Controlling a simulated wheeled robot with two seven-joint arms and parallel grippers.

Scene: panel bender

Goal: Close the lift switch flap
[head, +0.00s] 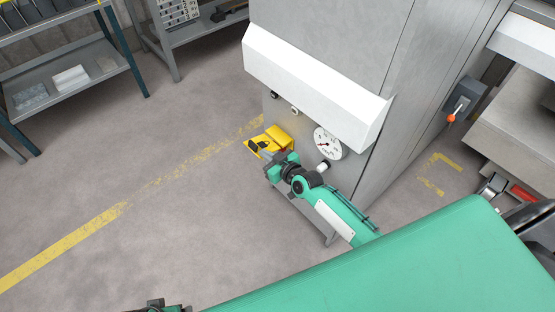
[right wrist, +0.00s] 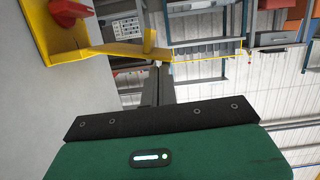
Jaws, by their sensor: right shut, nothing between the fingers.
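The lift switch is a yellow box (head: 279,134) low on the front of the grey machine. In the right wrist view its yellow housing (right wrist: 38,28) holds a red switch (right wrist: 70,11). The yellow flap (right wrist: 118,49) stands open, sticking out from the housing. My right gripper (head: 268,163) is just below and in front of the box. It is shut and empty; its fingertips (right wrist: 158,62) appear close to the flap's underside, but I cannot tell whether they touch. A dark and green part of my left arm's end (head: 157,305) shows at the bottom edge, its fingers unclear.
A white sloped hood (head: 315,85) juts out above the switch. A round dial (head: 327,143) and small knobs sit beside it. A lever with an orange knob (head: 452,117) is further right. Shelves (head: 75,85) stand at the upper left. The floor left of the machine is clear.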

